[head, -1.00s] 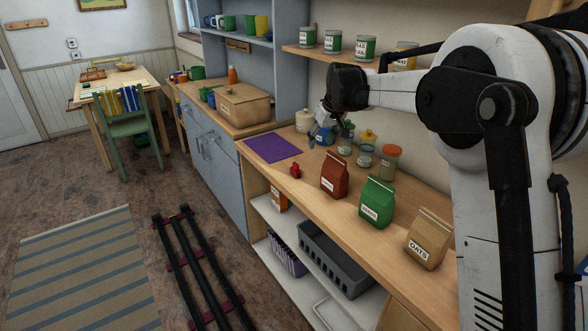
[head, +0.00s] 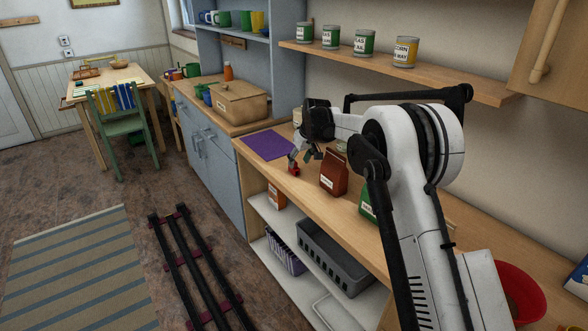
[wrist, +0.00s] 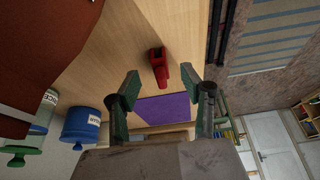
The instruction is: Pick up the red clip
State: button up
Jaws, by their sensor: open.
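The red clip (head: 294,169) lies on the wooden counter near its front edge, between the purple mat and the brown-red bag. In the wrist view the red clip (wrist: 159,66) lies beyond the fingertips, close to midway between them. My gripper (head: 304,156) points down just above the clip, its fingers spread. In the wrist view my gripper (wrist: 162,83) is open and empty, with one finger on each side of the picture's middle. In the head view the fingers stand very close to the clip; whether they touch it I cannot tell.
The brown-red bag (head: 334,172) stands just right of my gripper, with a green bag (head: 367,204) behind my arm. The purple mat (head: 268,145) lies flat to the left. A blue-lidded jar (wrist: 80,127) shows in the wrist view. A shelf with cans (head: 364,43) hangs above.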

aim_at(296, 168)
jog(key=shift+x, duration=2.85)
jog(key=shift+d, duration=0.15)
jog(key=c, duration=1)
jog(key=shift+o, duration=0.2)
jog(key=shift+r, duration=0.5)
jog(key=r, duration=0.2)
jog(key=s+r, duration=0.1)
jog(key=shift+a+r, duration=0.4)
jog(key=s+a+r, duration=0.6)
jog(key=s, duration=0.2)
jog(key=shift+a, duration=0.35)
jog(key=shift+r, duration=0.1)
